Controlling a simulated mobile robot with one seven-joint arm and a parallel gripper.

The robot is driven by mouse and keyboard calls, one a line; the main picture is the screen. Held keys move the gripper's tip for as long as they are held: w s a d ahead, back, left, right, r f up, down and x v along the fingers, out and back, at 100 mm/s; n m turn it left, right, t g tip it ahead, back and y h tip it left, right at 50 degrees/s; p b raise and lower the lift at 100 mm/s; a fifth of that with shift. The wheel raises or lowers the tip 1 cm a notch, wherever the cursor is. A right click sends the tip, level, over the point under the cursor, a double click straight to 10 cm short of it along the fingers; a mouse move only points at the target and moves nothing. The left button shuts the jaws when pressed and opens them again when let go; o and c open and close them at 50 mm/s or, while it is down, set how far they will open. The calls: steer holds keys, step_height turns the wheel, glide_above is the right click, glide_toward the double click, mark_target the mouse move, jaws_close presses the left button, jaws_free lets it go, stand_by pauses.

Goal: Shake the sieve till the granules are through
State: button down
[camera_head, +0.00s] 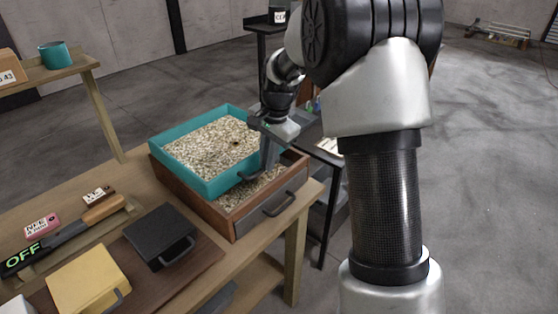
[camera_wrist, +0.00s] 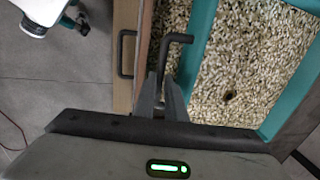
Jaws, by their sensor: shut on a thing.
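A teal square-framed sieve (camera_head: 197,183) full of pale tan granules (camera_head: 212,143) sits over a brown wooden tray (camera_head: 222,214) on the table, set back from the tray's handle side. More granules lie in the tray, in the open strip beside the sieve. My gripper (camera_head: 268,160) is at the sieve's right side. In the wrist view my gripper (camera_wrist: 163,100) is shut on the dark bent sieve handle (camera_wrist: 175,44). A small dark spot shows among the granules in the sieve. What lies under the sieve is hidden.
The wooden table (camera_head: 75,204) also holds a black box (camera_head: 158,236) and a yellow box (camera_head: 85,279) with handles, a tool marked OFF (camera_head: 40,250) and small labelled blocks. A shelf (camera_head: 50,73) with a teal cup (camera_head: 55,54) stands at the back left. Open floor lies right.

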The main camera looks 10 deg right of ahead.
steer(key=shift+w+a+r, duration=0.1)
steer(key=shift+w+a, duration=0.05)
steer(key=shift+w, duration=0.1)
steer(key=c, duration=1.8)
jaws_free()
steer(key=shift+a, duration=0.1)
steer(key=s+r, duration=0.1)
steer(key=r, duration=0.4)
steer(key=d+r+p, duration=0.1)
steer(key=r, duration=0.5)
steer(key=s+d+r, duration=0.1)
steer(key=r, duration=0.5)
steer(key=shift+s, duration=0.35)
